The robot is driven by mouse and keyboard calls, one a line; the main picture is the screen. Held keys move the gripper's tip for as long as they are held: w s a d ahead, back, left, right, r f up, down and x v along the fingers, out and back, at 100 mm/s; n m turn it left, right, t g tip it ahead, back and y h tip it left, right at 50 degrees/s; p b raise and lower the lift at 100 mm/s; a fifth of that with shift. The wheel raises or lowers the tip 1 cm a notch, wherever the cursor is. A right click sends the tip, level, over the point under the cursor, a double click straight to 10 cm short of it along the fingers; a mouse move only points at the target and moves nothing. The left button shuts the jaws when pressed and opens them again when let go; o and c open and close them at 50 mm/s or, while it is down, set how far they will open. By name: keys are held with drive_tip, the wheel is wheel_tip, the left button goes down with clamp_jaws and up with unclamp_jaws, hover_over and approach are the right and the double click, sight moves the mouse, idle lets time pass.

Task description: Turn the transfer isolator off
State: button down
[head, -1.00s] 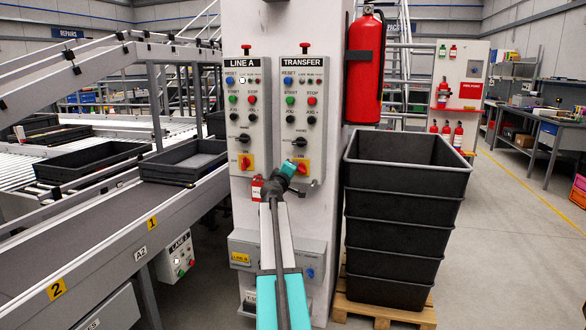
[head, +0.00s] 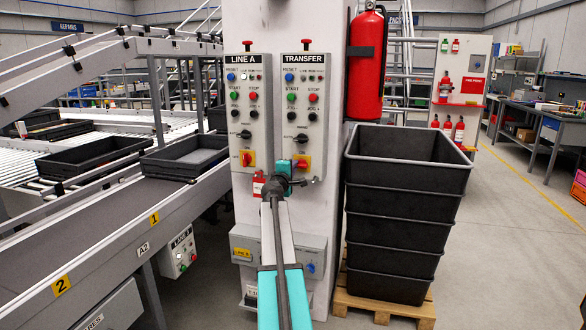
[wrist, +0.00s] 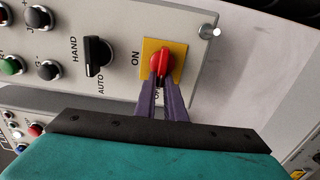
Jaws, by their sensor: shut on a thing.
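The transfer isolator is a red handle (wrist: 163,66) on a yellow square plate (wrist: 178,47), low on the grey TRANSFER panel (head: 320,105). In the wrist view, "ON" is printed left of the plate, and a label below it is mostly hidden by my fingers. The handle lies roughly up and down in that view, towards the covered label and not towards "ON". My gripper (wrist: 163,84) is shut on the handle with its dark purple fingers. In the head view my teal gripper (head: 291,173) is at the panel's lower end, and the isolator is partly visible (head: 302,163).
The similar LINE A panel (head: 263,110) with its own isolator (head: 247,158) is close on the left. A red extinguisher (head: 366,65) hangs to the right, above stacked black bins (head: 403,190) on a pallet. A red tag (head: 258,185) hangs below LINE A.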

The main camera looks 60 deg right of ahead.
drive_tip(key=shift+s+d+r, duration=0.15)
drive_tip(key=shift+s, duration=0.05)
drive_tip(key=c, duration=1.9)
unclamp_jaws()
drive_tip(key=shift+o, duration=0.3)
drive_tip(key=shift+w, duration=0.1)
drive_tip(key=v, duration=1.4)
